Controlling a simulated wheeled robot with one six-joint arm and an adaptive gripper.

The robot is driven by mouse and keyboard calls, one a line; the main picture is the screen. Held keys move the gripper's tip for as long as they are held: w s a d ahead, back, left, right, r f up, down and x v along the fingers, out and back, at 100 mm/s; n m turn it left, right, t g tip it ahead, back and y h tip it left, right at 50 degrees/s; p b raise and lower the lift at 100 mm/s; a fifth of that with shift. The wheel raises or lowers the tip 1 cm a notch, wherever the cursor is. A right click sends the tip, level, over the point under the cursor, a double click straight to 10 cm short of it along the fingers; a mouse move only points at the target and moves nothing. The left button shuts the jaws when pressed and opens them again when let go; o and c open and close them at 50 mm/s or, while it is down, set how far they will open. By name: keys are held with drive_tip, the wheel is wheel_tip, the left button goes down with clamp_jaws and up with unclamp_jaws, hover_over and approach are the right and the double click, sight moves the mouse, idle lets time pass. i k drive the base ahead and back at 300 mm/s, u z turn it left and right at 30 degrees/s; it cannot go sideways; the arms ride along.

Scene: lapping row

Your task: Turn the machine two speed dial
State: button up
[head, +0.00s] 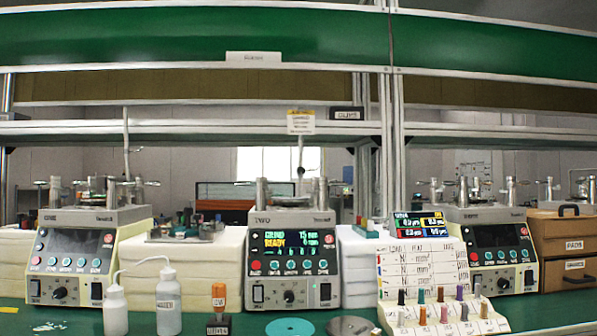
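Machine two (291,215), with TWO on its top plate, stands in the middle of the green bench. Its screen (291,243) is lit with green and yellow text that seems to read GRIND and READY. Below the screen is a row of small buttons, with a red one at the left end. The dark round speed dial (289,297) sits low in the middle of the front panel, between two dark switches. Its pointer is too small to read surely. Nothing stands in front of the dial. My gripper is not in view.
Similar machines with dark screens stand left (72,255) and right (500,250). On the bench are white bottles (168,305), an orange-handled stamp (218,299), a teal disc (290,327), a grey disc (352,326) and a rack of coloured pegs (390,318). A shelf (190,127) runs above.

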sight(289, 295)
drive_tip(key=z, duration=0.05)
drive_tip(key=k, duration=0.5)
drive_tip(key=u, duration=2.15)
drive_tip(key=i, duration=1.35)
drive_tip(key=z, duration=2.15)
